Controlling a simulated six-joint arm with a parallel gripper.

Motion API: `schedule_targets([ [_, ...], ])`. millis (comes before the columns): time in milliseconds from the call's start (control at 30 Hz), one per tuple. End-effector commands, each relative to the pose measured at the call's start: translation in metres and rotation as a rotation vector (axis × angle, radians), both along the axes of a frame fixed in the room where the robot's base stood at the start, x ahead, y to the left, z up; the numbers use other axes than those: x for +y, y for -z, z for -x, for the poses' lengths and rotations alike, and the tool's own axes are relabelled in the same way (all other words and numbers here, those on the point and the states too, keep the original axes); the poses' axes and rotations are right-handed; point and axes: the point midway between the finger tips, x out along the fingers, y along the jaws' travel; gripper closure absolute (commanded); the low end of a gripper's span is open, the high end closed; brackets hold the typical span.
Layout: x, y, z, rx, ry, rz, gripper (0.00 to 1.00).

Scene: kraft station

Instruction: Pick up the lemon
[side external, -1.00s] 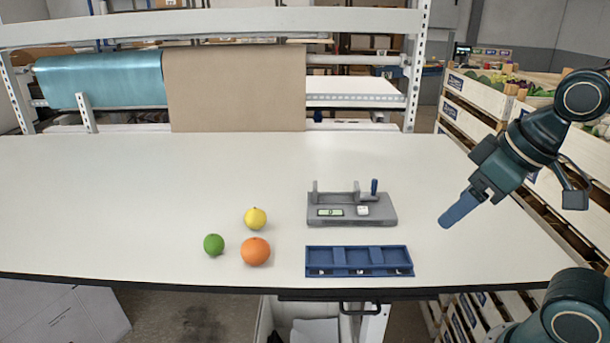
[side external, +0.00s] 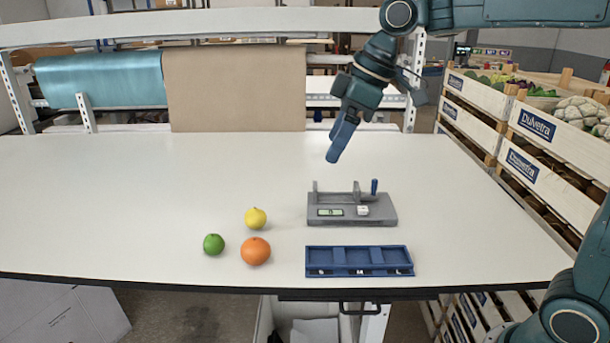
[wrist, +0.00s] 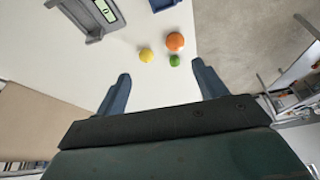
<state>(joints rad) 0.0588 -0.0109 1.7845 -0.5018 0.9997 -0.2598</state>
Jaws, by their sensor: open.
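The yellow lemon (side external: 255,218) lies on the white table, behind the orange (side external: 256,251) and to the right of the green lime (side external: 214,244). My gripper (side external: 334,158) is in the air above the back of the table, to the right of the lemon and well apart from it. In the wrist view the lemon (wrist: 146,55) shows ahead of the two spread fingers (wrist: 162,88), with the orange (wrist: 175,41) and the lime (wrist: 174,61) close to it. The gripper is open with nothing between the fingers.
A grey device with a small display (side external: 352,212) stands right of the fruit. A blue compartment tray (side external: 360,271) lies near the front edge. A kraft paper roll (side external: 235,90) hangs at the back, and crates (side external: 525,165) stand at the right. The table's left side is clear.

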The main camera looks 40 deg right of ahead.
Motion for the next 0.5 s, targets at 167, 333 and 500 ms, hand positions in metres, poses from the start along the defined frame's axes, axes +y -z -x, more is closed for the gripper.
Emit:
schedule_targets([
  [167,0.004,0.010,-0.041,0.011,-0.122,0.003,0.29],
  [333,0.007,0.023,-0.076,0.014,-0.242,0.004,0.29],
  [500,0.007,0.043,-0.108,0.017,-0.361,0.007,0.29],
])
